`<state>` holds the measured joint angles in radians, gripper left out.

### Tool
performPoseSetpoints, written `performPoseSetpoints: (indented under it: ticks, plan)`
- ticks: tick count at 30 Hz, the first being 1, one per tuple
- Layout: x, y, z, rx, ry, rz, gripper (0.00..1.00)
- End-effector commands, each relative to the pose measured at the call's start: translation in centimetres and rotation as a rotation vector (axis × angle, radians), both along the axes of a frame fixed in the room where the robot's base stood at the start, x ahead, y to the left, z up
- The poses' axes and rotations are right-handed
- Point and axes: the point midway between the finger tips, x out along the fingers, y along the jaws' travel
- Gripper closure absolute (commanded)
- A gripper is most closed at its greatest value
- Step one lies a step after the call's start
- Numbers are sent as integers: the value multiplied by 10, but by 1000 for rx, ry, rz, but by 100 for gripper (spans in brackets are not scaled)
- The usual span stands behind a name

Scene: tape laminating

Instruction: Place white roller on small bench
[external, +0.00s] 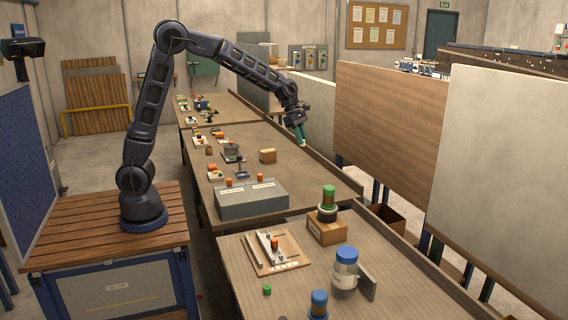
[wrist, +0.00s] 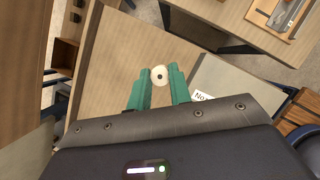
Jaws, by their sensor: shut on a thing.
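My gripper (external: 300,132) hangs from the outstretched arm above the right edge of the middle table. In the wrist view its two green fingers (wrist: 160,88) are closed around the white roller (wrist: 159,76), a small round piece with a dark centre, seen end-on near the fingertips. In the external view the roller is too small to make out clearly. A brown box-like stand (external: 327,229) on the near table carries a green-topped jar. I cannot tell which is the small bench.
A long grey box (external: 252,200) with orange items on top lies across the middle table's near end; it also shows in the wrist view (wrist: 212,78). Tall panels (external: 390,120) line the right side. Wooden table surface (wrist: 120,55) below the fingers is clear.

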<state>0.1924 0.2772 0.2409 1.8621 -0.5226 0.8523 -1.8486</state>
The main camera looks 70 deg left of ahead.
Motion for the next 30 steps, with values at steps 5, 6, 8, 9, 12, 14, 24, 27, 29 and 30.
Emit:
performPoseSetpoints:
  ticks: [5,6,8,9,12,14,24,27,29,30]
  plan:
    - [-2,-47,0,2,1,-96,100]
    - [-4,-60,0,3,1,-123,100]
    - [-6,-82,0,4,1,-170,100]
    - [-9,-99,0,5,2,-204,100]
    - [-17,-141,0,6,2,-294,100]
    - [-23,-167,-1,7,3,-349,100]
    - [-78,-306,-1,10,4,-659,100]
    - [-99,-345,-1,9,3,-751,100]
    - [-113,-367,-1,9,3,-804,100]
    - [-123,-382,-2,9,3,-841,100]
